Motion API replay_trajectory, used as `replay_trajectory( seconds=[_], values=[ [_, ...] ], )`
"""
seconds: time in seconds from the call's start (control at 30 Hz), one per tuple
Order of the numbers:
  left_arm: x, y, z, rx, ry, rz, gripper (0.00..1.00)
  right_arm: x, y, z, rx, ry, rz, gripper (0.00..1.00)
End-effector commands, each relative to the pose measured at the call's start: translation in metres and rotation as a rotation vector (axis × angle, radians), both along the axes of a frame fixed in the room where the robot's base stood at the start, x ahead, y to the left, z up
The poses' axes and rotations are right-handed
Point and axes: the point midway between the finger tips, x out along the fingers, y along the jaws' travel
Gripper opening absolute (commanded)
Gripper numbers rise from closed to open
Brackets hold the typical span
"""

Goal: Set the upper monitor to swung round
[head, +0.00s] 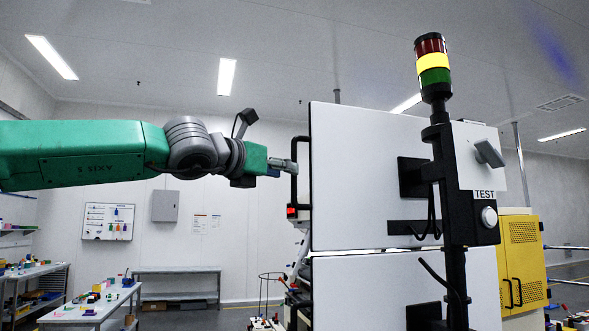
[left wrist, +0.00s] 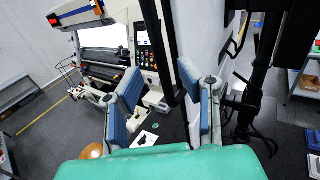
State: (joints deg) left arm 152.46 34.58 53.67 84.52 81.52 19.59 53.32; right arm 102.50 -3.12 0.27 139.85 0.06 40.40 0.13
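The upper monitor (head: 365,150) shows in the head view as a large white panel seen from the back, carried by a black mount on a post. A black upright handle (head: 295,165) stands at its left edge. My left gripper (head: 284,167) comes in from the left at that handle. In the left wrist view my left gripper (left wrist: 160,78) has its two blue-padded fingers spread apart. A black bar (left wrist: 163,45) runs down between them, with a visible gap on the left finger's side. Whether the right finger touches it is unclear. My right gripper is not in view.
A lower white panel (head: 390,285) hangs just below. A dark post (head: 440,170) with a signal light (head: 432,65) and a TEST box (head: 480,160) stands to the right. A machine with a control panel (left wrist: 145,45) lies beyond the gripper.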

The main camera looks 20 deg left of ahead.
Motion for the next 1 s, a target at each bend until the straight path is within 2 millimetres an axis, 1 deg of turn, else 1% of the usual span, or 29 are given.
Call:
replay_trajectory(
  seconds=[0.03,0.1,0.23,0.4,0.63,0.67,0.7,0.73,1.0],
  values=[
    [0.009,-0.004,0.002,0.002,0.001,0.001,0.33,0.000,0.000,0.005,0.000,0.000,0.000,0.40],
    [0.018,-0.007,0.001,0.001,0.001,0.001,0.33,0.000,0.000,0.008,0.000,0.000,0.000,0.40],
    [0.031,-0.012,0.002,0.000,0.000,0.001,0.33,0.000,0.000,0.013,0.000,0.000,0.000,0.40],
    [0.038,-0.014,0.001,0.000,-0.001,0.001,0.33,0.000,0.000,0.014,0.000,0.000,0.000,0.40],
    [0.038,-0.015,0.000,0.000,-0.001,0.000,0.33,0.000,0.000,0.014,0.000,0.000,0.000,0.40],
    [0.038,-0.015,0.000,0.000,-0.001,0.000,0.25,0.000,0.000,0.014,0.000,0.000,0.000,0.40],
    [0.038,-0.015,0.000,0.000,-0.001,0.000,0.11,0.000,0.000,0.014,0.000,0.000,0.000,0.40],
    [0.038,-0.015,0.000,0.000,-0.001,0.000,0.01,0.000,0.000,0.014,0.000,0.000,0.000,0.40],
    [0.038,-0.015,0.000,0.001,-0.001,0.003,0.00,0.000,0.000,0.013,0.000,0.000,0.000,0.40]
  ],
)
